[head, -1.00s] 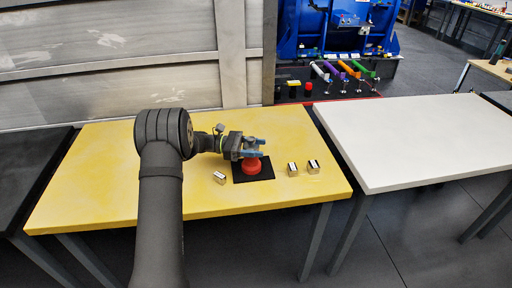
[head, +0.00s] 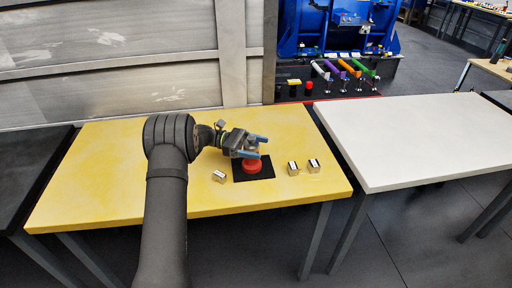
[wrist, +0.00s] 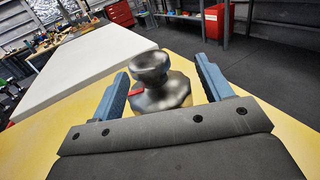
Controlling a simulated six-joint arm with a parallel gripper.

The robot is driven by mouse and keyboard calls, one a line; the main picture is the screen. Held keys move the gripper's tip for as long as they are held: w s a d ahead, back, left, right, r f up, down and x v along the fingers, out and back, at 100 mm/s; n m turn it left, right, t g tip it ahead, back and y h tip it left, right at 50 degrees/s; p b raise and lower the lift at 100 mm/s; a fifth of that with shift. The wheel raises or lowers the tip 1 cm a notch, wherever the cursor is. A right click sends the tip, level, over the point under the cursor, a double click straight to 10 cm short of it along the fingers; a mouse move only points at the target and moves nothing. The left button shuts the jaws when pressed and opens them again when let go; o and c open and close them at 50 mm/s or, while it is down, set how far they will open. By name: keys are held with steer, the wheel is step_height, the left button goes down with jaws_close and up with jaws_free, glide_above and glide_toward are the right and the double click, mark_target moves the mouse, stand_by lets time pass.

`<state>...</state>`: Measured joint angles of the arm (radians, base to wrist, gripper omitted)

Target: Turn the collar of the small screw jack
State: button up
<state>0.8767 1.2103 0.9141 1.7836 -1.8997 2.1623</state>
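The small screw jack stands upright on the black mat (head: 264,172), and its red lower part (head: 251,166) shows in the head view. In the wrist view its grey metal top (wrist: 150,67) and wider collar (wrist: 163,94) show, with a bit of red at the left. My gripper (head: 259,147) is over the jack in the head view. In the wrist view its blue fingers (wrist: 161,68) are spread, one on each side of the jack, with a visible gap to the collar. The jack's lower part is hidden there.
Several small metal blocks lie on the yellow table (head: 100,180): one block (head: 219,176) left of the mat, and two others (head: 293,168) (head: 313,166) to its right. A white table (head: 420,140) stands at the right. The left of the yellow table is clear.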

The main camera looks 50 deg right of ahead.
steer(key=v, duration=0.7)
steer(key=shift+w+a, duration=0.15)
steer(key=shift+w, duration=0.1)
steer(key=x, duration=0.7)
steer(key=shift+s, duration=0.3)
steer(key=shift+n+h, duration=0.3)
steer(key=shift+h, duration=0.3)
steer(key=shift+d+t, duration=0.2)
steer(key=shift+t, duration=0.1)
